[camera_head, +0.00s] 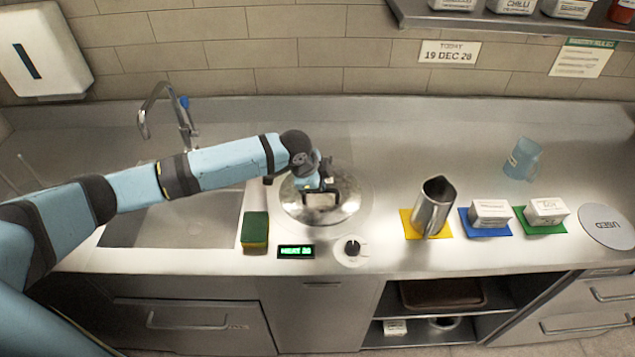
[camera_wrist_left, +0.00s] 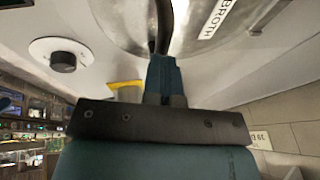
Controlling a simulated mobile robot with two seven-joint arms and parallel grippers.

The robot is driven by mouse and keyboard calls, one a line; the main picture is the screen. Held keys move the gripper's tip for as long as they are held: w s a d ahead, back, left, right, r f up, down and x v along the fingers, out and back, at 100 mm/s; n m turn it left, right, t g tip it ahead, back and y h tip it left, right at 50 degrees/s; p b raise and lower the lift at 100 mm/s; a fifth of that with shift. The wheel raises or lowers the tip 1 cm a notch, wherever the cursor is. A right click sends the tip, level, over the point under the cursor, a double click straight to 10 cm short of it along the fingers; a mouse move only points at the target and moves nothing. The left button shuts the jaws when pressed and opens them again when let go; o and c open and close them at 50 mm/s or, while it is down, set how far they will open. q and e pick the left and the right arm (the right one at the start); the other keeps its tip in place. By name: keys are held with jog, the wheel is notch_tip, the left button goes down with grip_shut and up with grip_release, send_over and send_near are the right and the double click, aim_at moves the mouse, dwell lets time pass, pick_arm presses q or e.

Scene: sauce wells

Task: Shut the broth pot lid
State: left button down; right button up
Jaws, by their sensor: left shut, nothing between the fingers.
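The broth pot (camera_head: 292,210) is a round steel vessel set in the counter between the sink and the dial. Its shiny lid (camera_head: 345,208) appears to lie across the top; whether it sits fully flat I cannot tell. My left gripper (camera_head: 322,186) is over the lid, its fingers partly hidden by my wrist. In the left wrist view the gripper (camera_wrist_left: 162,68) is shut and empty, close to the steel surface (camera_wrist_left: 125,22) marked BROTH. A dark bar there runs up from the fingertips; contact is unclear. My right gripper is not in view.
A steel jug (camera_head: 433,207) on a yellow mat stands to the right. The sink (camera_head: 190,222) lies left.

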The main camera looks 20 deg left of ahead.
pick_arm(q)
jog(key=shift+f, duration=0.1)
